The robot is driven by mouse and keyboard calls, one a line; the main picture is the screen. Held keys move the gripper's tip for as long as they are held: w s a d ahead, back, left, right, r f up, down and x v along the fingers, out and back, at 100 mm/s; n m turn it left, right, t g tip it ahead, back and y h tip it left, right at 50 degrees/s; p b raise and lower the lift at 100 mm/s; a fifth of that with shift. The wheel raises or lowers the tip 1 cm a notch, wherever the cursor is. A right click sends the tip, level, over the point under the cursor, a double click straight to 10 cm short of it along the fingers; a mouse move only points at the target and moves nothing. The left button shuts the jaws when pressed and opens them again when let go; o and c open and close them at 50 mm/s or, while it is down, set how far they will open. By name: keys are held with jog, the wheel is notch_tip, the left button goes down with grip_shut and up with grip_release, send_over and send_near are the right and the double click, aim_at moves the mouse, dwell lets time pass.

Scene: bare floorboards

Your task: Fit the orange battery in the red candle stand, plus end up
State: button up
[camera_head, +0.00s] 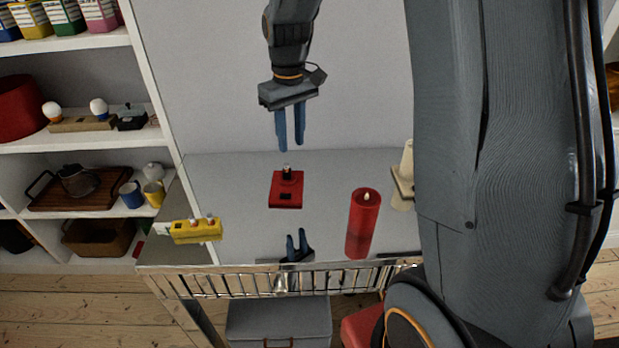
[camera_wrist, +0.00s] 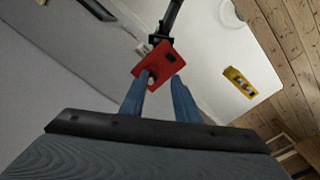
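The red stand (camera_head: 287,189), a flat red block, sits on the grey table. A small dark upright piece with a pale top (camera_head: 286,170) stands at its far edge; I cannot tell whether this is the battery, and no orange shows on it. In the wrist view the stand (camera_wrist: 169,62) has a dark spot on top, and the small pale-topped piece (camera_wrist: 151,79) is near the left fingertip. My gripper (camera_head: 290,147) points down above the stand's far edge. Its blue fingers are apart with nothing seen between them. They also show in the wrist view (camera_wrist: 161,84).
A red candle (camera_head: 361,224) stands to the right, and a cream candle (camera_head: 406,165) is partly hidden by my arm.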

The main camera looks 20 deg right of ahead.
jog(key=s+f+m, duration=0.1)
jog(key=s+f, duration=0.1)
jog(key=s, duration=0.7)
jog(key=s+f+m, duration=0.2)
jog(key=s, duration=0.8)
jog(key=shift+s+t, duration=0.15)
jog(key=shift+t, duration=0.25)
